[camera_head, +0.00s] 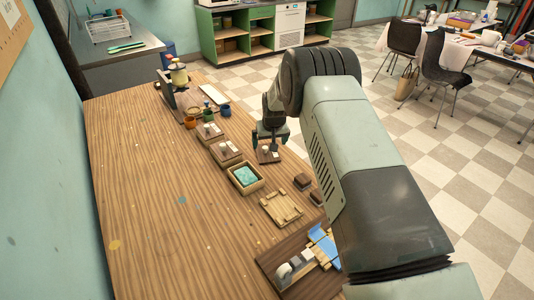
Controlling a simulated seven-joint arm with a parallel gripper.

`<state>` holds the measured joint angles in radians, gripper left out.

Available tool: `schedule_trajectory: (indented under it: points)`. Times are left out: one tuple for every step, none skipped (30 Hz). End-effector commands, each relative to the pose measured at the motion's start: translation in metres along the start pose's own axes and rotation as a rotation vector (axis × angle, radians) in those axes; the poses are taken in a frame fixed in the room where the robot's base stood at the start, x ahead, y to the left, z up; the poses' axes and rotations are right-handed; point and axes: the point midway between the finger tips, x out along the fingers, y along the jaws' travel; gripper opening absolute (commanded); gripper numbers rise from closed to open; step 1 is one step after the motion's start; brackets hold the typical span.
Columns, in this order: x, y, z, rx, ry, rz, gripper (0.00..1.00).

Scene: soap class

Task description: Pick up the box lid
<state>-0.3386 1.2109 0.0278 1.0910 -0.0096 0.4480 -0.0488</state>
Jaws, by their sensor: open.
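A small flat brown square piece with a pale knob, which looks like the box lid (268,157), lies on the wooden table near its right edge. My gripper (270,145) points down right over it, with its fingers around or just above the knob. It is open; I cannot tell whether the fingers touch the knob. An open wooden box (231,178) with teal contents stands to the left and nearer. Two similar brown pieces with pale tops (227,153) sit farther back on the left.
A shallow wooden frame (270,211), dark brown blocks (302,181) and a dark tray (270,262) with tools lie nearer. Small orange, green and blue pots (224,109) and a bottle (178,74) stand at the back. The table's left half (140,180) is largely clear.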

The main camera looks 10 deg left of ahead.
Motion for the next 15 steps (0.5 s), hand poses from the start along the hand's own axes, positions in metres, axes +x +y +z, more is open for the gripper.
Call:
schedule_trajectory:
  points:
    - [0.007, 0.0, 0.0, 0.0, -0.001, 0.0, 1.0]
    - [0.01, 0.0, 0.0, 0.0, 0.0, 0.0, 1.0]
    - [0.013, 0.0, 0.0, 0.0, 0.0, 0.0, 1.0]
    - [0.014, 0.0, 0.0, 0.0, 0.001, 0.0, 1.0]
    - [0.016, 0.0, 0.0, 0.0, 0.0, 0.0, 1.0]
    - [0.018, 0.0, 0.0, 0.0, 0.0, 0.0, 1.0]
    - [0.02, 0.0, 0.0, 0.0, 0.0, 0.0, 1.0]
    - [0.022, 0.0, 0.0, 0.0, 0.001, 0.0, 1.0]
    - [0.028, -0.001, 0.0, 0.0, 0.0, 0.0, 1.0]
    - [0.032, -0.001, 0.0, 0.0, 0.0, 0.0, 1.0]
    - [0.036, -0.001, 0.0, 0.0, -0.001, 0.0, 1.0]
    - [0.042, -0.001, 0.0, -0.001, -0.001, 0.0, 1.0]
    - [0.047, -0.001, 0.0, 0.0, -0.001, 0.0, 1.0]
    - [0.05, -0.001, 0.0, -0.001, 0.0, 0.0, 1.0]
    - [0.055, -0.001, 0.0, 0.0, 0.0, 0.0, 1.0]
